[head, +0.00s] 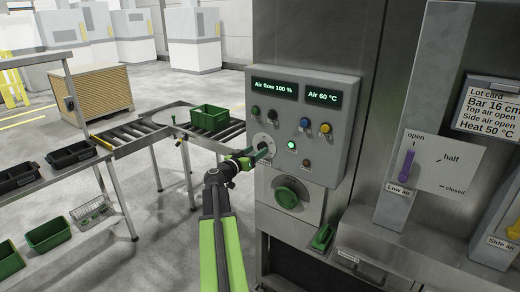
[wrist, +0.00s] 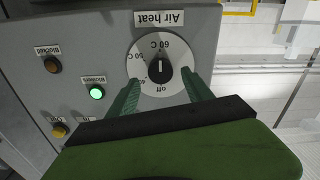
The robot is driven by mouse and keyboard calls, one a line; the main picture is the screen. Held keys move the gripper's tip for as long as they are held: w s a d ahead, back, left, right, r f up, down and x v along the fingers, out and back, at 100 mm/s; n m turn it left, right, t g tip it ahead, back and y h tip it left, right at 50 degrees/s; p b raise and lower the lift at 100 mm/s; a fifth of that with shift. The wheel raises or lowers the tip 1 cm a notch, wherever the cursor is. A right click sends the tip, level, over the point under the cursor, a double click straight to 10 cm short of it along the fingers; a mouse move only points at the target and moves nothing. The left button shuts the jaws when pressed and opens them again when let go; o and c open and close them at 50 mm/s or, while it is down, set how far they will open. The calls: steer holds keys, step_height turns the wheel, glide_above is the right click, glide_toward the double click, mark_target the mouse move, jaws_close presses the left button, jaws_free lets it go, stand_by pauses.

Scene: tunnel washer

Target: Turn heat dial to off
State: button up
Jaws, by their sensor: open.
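The Air heat dial (wrist: 137,52) is a white disc with a black knob (wrist: 160,71) at its middle. In the wrist view the knob's white mark points up at 60 C, and "off" is at the bottom of the disc. The dial is partly hidden by my gripper in the head view (head: 265,139). My gripper (wrist: 162,76) is open and empty, with one green finger on either side of the knob's lower part. I cannot tell whether the fingers touch it. The gripper is at the panel's left side in the head view (head: 264,153).
The grey control panel (head: 336,130) carries several buttons, a lit green lamp (head: 291,145) and displays reading Air flow 100 % and Air 60 °C (head: 322,96). A large green knob (head: 287,195) is below. A roller conveyor with a green crate (head: 209,118) stands left.

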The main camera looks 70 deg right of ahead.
mark_target(262, 147)
steer(key=shift+x, duration=1.4)
